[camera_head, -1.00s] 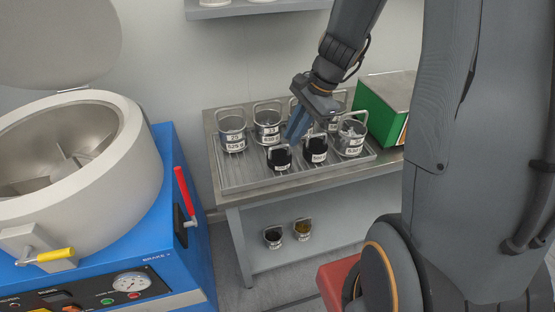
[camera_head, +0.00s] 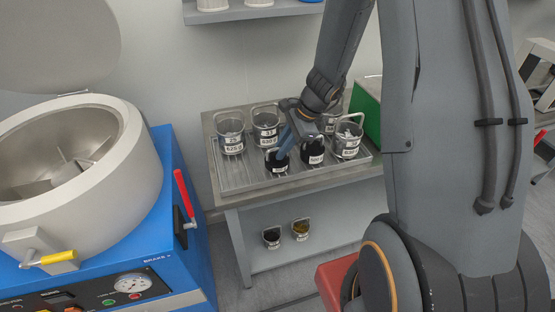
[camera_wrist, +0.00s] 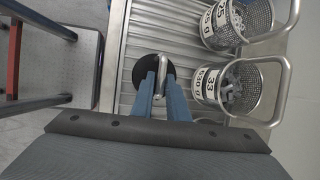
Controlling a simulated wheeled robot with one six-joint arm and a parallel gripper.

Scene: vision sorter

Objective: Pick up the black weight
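Two black weights stand in the front row of the ribbed tray: one at the left (camera_head: 277,163) and one beside it (camera_head: 312,153). My gripper (camera_head: 282,149) is over the left one, pointing down. In the wrist view, the black weight (camera_wrist: 141,69) lies at the fingertips, its round dark body partly hidden by my blue fingers (camera_wrist: 160,77). Its metal handle shows between the two fingers, which stand apart on either side of it. Whether they touch the handle is not clear. The weight stands on the tray.
Other labelled metal containers stand close by: one at the left (camera_head: 231,137), one behind (camera_head: 265,128) and one at the right (camera_head: 348,140). The tray (camera_head: 235,182) lies on a metal table. A green box (camera_head: 368,107) stands behind right. The blue centrifuge (camera_head: 172,215) is at the left.

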